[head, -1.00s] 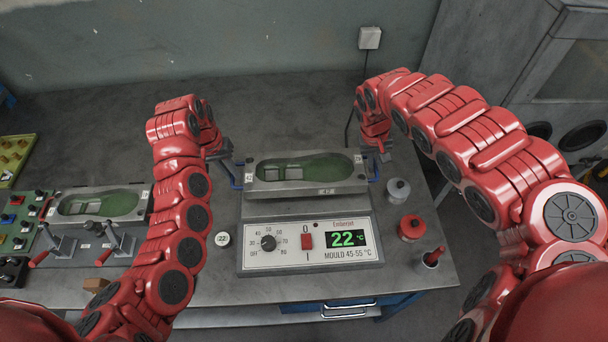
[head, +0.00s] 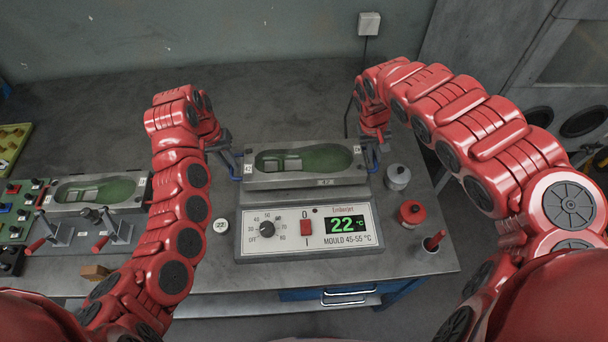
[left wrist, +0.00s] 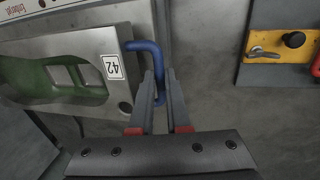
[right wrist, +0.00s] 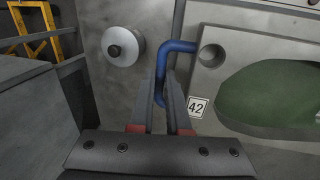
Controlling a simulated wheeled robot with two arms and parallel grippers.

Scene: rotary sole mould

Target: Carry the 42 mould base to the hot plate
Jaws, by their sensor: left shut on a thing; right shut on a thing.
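The 42 mould base (head: 262,183) is a grey metal block with a green sole-shaped cavity. It is level in the head view, over the hot plate (head: 290,197), which has a control panel showing 22 °C. Whether it touches the plate is hidden. My left gripper (head: 232,166) is shut on its left blue handle; the left wrist view shows the fingers (left wrist: 160,90) around the blue bar beside the 42 label. My right gripper (head: 375,153) is shut on the right blue handle, also seen in the right wrist view (right wrist: 168,90).
A second mould base (head: 142,190) sits at left near toggle clamps (head: 115,232) and a button panel (head: 20,205). A round 22 tag (head: 220,225) lies left of the hot plate. A grey knobbed weight (head: 397,177) and red pot (head: 411,213) stand at right. The bench behind is clear.

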